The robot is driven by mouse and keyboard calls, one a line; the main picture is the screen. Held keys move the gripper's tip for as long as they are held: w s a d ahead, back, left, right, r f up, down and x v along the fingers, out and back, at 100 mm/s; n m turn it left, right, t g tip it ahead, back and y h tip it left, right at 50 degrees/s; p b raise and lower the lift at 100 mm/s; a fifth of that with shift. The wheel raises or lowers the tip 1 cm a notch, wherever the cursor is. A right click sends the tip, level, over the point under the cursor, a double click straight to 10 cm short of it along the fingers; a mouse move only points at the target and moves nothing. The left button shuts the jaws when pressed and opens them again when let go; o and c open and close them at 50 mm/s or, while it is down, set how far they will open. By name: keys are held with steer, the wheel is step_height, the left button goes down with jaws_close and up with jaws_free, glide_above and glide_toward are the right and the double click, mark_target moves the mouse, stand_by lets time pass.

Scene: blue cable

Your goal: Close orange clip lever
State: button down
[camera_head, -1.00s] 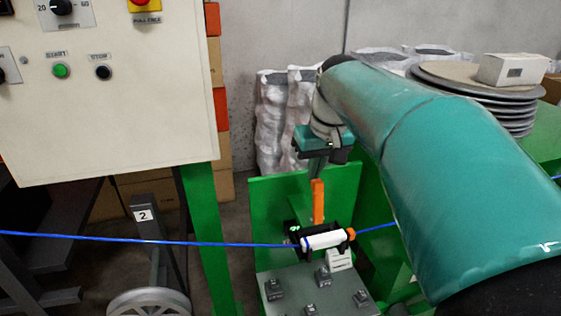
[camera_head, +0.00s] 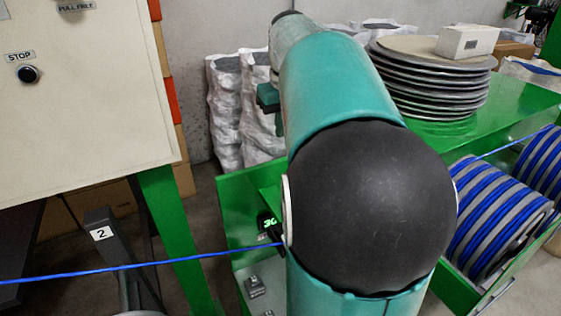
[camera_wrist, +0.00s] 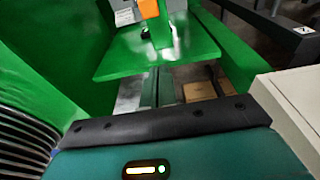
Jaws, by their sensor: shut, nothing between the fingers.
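In the wrist view the orange clip lever (camera_wrist: 148,9) shows at the top edge, cut off by the frame. A white part of the clip device (camera_wrist: 125,12) is just left of it. In the head view my arm hides the lever, most of the clip and the fingers. The blue cable (camera_head: 140,266) runs in from the left and passes behind my arm.
A control panel (camera_head: 85,110) stands at the left. Stacked grey discs (camera_head: 430,85) with a white box (camera_head: 466,41) sit on a green table at the back right. Blue cable spools (camera_head: 500,215) are at the right. The green stand (camera_head: 235,205) is close beside my arm.

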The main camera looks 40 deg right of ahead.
steer(key=shift+s, duration=0.1)
steer(key=shift+s+f, duration=0.1)
step_height(320, 180, down, 9)
steer(key=s, duration=0.2)
steer(key=shift+a, duration=0.35)
stand_by(0.4)
steer(key=shift+s+a, duration=0.1)
